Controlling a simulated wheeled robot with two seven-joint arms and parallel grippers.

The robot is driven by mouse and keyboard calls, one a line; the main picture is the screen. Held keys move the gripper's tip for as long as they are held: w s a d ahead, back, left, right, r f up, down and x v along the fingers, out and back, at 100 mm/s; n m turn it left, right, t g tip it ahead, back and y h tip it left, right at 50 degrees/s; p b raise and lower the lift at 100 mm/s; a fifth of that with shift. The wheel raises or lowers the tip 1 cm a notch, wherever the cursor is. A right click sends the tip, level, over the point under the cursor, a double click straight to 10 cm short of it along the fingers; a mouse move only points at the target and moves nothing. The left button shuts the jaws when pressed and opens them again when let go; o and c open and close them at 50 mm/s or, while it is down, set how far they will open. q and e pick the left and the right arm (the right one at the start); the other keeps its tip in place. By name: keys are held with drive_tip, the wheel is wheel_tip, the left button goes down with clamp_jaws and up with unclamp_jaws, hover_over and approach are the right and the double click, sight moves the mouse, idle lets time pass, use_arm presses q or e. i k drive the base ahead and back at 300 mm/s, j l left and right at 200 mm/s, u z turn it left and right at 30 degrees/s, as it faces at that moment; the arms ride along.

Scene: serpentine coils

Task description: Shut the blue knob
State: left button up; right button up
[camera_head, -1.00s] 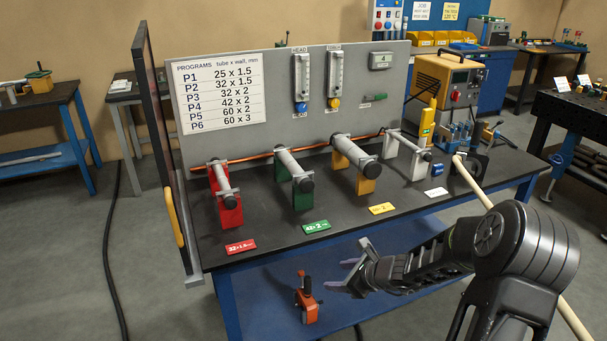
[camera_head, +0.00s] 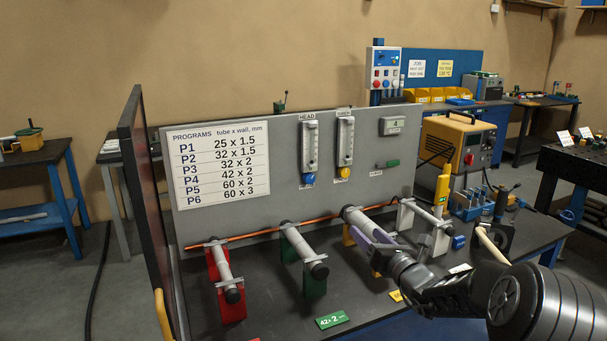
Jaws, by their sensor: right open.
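The blue knob (camera_head: 310,179) sits at the foot of the left flow meter (camera_head: 310,148), labelled HEAD, on the grey back panel. Nothing covers it. My right gripper (camera_head: 371,243) is open, with its arm coming in from the lower right. It is in front of the yellow stand and its grey roller, partly hiding them, below and to the right of the blue knob and clearly apart from it. Whether its fingers touch the roller I cannot tell. My left gripper is out of view.
A yellow knob (camera_head: 344,173) is on the neighbouring flow meter. A copper tube (camera_head: 262,232) runs along the panel's foot. Red (camera_head: 226,292) and green (camera_head: 312,277) stands with protruding rollers rise from the bench below the knobs. A dark upright board (camera_head: 146,200) borders the left side.

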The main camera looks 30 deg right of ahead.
sight(309, 177)
drive_tip(key=i+l, duration=0.1)
drive_tip(key=i, duration=0.4)
drive_tip(key=i+l, duration=0.1)
drive_tip(key=i, duration=0.35)
